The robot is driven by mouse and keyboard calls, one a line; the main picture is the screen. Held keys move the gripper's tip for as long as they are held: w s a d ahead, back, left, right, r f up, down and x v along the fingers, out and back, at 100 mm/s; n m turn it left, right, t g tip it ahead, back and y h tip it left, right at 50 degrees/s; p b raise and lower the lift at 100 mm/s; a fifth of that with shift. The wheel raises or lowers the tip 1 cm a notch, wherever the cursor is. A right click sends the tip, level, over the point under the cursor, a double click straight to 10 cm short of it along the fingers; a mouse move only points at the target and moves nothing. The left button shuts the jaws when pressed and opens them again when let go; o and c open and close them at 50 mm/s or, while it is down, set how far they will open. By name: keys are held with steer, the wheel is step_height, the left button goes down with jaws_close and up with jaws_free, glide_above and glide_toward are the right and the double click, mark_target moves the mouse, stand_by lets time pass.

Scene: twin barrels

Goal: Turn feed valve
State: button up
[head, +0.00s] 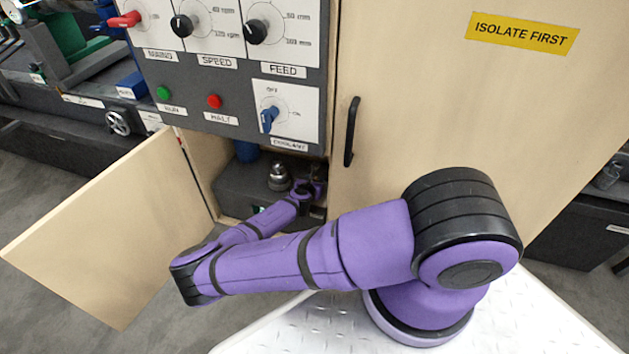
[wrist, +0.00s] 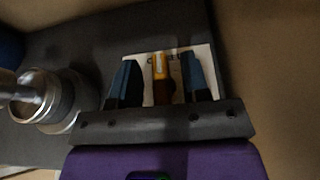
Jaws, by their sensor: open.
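In the wrist view an orange-yellow lever (wrist: 160,68) stands in front of a white plate (wrist: 205,60), whose lettering is mostly hidden. My gripper (wrist: 160,60) is open, with one dark finger on each side of the lever and visible gaps to it. I cannot tell from these frames whether this lever is the feed valve. In the head view my gripper (head: 314,188) is low inside the open cabinet, small and dark, and the lever cannot be made out there. A black knob labelled FEED (head: 256,32) is on the control panel above.
A silver round fitting (wrist: 45,98) stands left of my gripper on a dark grey block (head: 240,190). The open wooden door (head: 110,230) hangs at the left. A closed door with a black handle (head: 351,132) is at the right. The panel overhangs the opening.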

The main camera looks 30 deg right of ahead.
jaws_close()
steer(key=shift+f+m+g, duration=0.1)
steer(key=shift+m+g, duration=0.2)
steer(key=shift+g, duration=0.1)
steer(key=shift+a+m+g+h, duration=0.1)
steer(key=shift+m+g+h, duration=0.5)
steer(key=shift+m+g, duration=0.3)
steer(key=m+g+h, duration=0.1)
steer(key=m+g, duration=0.2)
steer(key=g, duration=0.1)
steer(key=shift+f+m, duration=0.1)
steer(key=shift+m, duration=0.2)
steer(key=m+g, duration=0.5)
steer(key=g, duration=0.1)
steer(key=shift+a+m+g, duration=0.1)
steer(key=shift+m+g, duration=0.2)
steer(key=shift+m, duration=0.1)
steer(key=shift+y, duration=0.3)
